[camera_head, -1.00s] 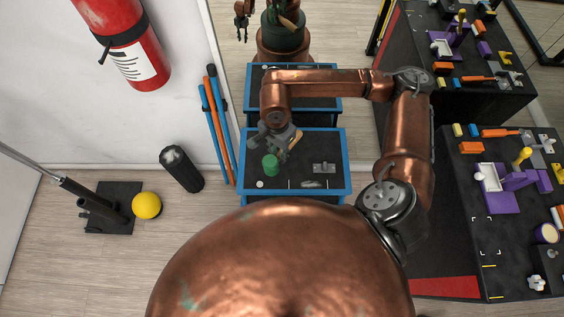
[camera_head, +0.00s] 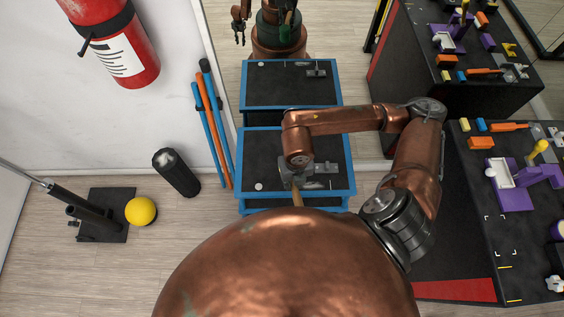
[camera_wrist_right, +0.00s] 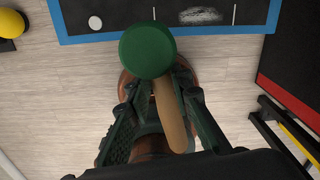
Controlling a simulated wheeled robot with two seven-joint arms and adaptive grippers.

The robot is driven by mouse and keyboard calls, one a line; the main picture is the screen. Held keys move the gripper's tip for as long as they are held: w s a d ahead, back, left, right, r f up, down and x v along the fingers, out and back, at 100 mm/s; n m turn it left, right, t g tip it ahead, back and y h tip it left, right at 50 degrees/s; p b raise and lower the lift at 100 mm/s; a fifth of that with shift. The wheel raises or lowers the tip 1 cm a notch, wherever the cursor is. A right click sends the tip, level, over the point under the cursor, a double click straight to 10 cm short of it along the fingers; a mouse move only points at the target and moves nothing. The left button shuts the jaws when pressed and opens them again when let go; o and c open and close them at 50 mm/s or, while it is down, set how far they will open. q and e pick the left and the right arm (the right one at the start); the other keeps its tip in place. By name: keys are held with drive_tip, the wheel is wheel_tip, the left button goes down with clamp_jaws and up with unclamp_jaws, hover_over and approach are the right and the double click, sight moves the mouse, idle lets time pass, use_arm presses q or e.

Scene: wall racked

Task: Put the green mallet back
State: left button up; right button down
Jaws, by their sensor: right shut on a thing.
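The green mallet's head (camera_wrist_right: 148,51) is large in the right wrist view. Its pale wooden handle (camera_wrist_right: 171,114) runs down from it between the fingers. My right gripper (camera_wrist_right: 153,92) is shut on the mallet handle. In the head view, my right gripper (camera_head: 296,182) is at the near part of the blue-rimmed cart, and the handle (camera_head: 297,198) points down toward me. The mallet head is hidden there by the gripper. My left gripper does not show directly.
The blue-rimmed cart (camera_head: 245,160) has a black top with a white disc (camera_head: 258,187) and a grey part (camera_head: 326,168). A mirror behind reflects it. A dark workbench (camera_head: 470,215) with purple and orange parts stands right.

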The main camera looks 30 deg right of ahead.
drive_tip(key=shift+s+f+m, duration=0.15)
drive_tip(key=shift+f+m, duration=0.1)
drive_tip(key=shift+m, duration=0.35)
drive_tip(key=shift+s+f+m, duration=0.15)
drive_tip(key=shift+f+m, duration=0.05)
drive_tip(key=shift+m, duration=0.4)
drive_tip(key=shift+w, duration=0.1)
drive_tip(key=w+d+f+b, duration=0.1)
drive_tip(key=w+f, duration=0.2)
drive_tip(key=w, duration=0.1)
drive_tip(key=w+d+f+b, duration=0.1)
drive_tip(key=w+f, duration=0.2)
drive_tip(key=w, duration=0.1)
drive_tip(key=w+d+f+b, duration=0.1)
drive_tip(key=w+f, duration=0.2)
drive_tip(key=w, duration=0.1)
drive_tip(key=shift+w+d+f, duration=0.15)
drive_tip(key=shift+w+d, duration=0.2)
drive_tip(key=shift+d, duration=0.05)
drive_tip(key=shift+w+f, duration=0.2)
drive_tip(key=shift+f, duration=0.1)
wheel_tip(320, 180, down, 3)
drive_tip(key=shift+w+d+r, duration=0.1)
drive_tip(key=c, duration=1.7)
unclamp_jaws()
